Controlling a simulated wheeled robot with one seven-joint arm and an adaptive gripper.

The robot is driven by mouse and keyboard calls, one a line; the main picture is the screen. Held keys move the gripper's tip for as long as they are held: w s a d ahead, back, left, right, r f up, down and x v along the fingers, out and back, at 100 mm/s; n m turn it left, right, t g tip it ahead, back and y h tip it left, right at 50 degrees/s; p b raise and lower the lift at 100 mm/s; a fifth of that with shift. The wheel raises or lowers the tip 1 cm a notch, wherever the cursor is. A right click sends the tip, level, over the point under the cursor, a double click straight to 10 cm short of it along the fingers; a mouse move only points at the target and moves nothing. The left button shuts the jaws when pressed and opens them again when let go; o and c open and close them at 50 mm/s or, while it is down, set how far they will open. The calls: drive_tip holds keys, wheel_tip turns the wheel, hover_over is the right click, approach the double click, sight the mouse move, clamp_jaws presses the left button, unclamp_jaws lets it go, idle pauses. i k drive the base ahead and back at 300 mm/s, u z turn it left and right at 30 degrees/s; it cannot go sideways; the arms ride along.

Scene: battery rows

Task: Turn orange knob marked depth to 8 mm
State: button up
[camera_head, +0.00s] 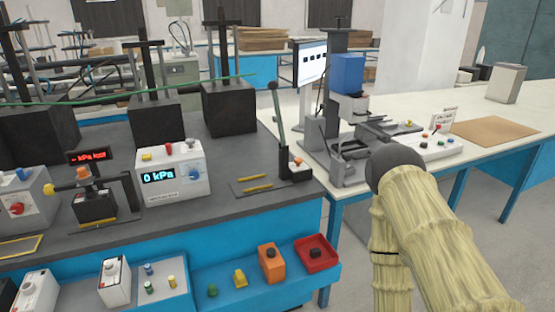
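A small orange knob (298,161) sits on the dark base of a lever press (278,115) near the right end of the grey bench. Another orange knob (83,172) tops a black and yellow device (95,205) at the left of the bench. No "depth" marking or mm scale is readable, so I cannot tell which knob bears it. My arm (425,230), in a pale ribbed sleeve with a dark rounded joint, shows at the lower right. My gripper is not in view.
A white box reading "0 kPa" (170,175) and a red display (88,156) stand on the grey bench (235,212). A lower blue shelf (225,290) holds an orange box (271,263) and a red tray (317,254). A white table (470,113) with a machine stands right.

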sight(297, 161)
drive_tip(key=u, duration=0.9)
drive_tip(key=i, duration=0.7)
drive_tip(key=z, duration=0.4)
